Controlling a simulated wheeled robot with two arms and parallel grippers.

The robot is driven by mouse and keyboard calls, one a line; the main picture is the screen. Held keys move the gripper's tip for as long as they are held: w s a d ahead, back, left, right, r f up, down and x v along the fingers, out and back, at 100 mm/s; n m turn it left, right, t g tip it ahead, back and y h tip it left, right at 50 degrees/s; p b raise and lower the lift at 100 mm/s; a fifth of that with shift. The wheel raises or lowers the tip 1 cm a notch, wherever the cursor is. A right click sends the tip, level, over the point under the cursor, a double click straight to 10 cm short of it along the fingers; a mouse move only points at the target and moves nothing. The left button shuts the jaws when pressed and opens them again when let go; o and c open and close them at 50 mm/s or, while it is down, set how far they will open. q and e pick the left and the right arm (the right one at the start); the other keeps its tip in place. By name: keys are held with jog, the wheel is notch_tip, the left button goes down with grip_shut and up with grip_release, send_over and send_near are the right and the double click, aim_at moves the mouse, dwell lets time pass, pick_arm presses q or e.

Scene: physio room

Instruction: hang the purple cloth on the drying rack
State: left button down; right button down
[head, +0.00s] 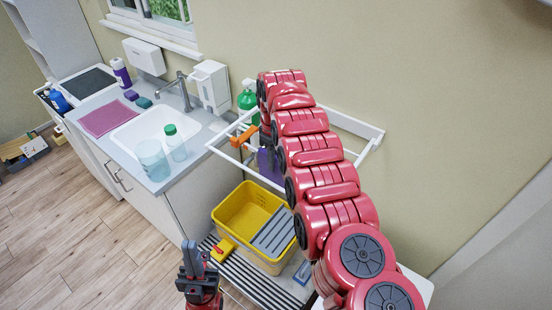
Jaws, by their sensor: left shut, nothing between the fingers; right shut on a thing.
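The purple cloth (267,166) hangs in the area of the white wall drying rack (233,154), largely hidden behind my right arm. Whether it lies over a bar or only hangs beside it cannot be told. My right gripper (264,139) is almost wholly hidden behind its red arm, above the cloth, and is shut on it; its fingertips are not clear. My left gripper (193,259) is shut and empty, pointing up at the bottom of the view, low and well apart from the rack.
An orange object (243,135) sits on the rack's left part. Below stands a yellow bucket (230,210) on a slatted shelf (262,288). Left is a sink counter (160,183) with a pink mat (108,117), clear jug (152,160), bottle (175,143) and dispenser (210,85).

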jog(key=shift+f, duration=0.1)
jog(key=c, duration=0.7)
grip_release()
notch_tip(320, 180, up, 2)
jog(key=shift+r, duration=0.1)
notch_tip(320, 180, up, 2)
jog(key=shift+r, duration=0.15)
jog(key=shift+r+p, duration=1.45)
jog(key=shift+r, duration=0.85)
jog(key=shift+f, duration=0.1)
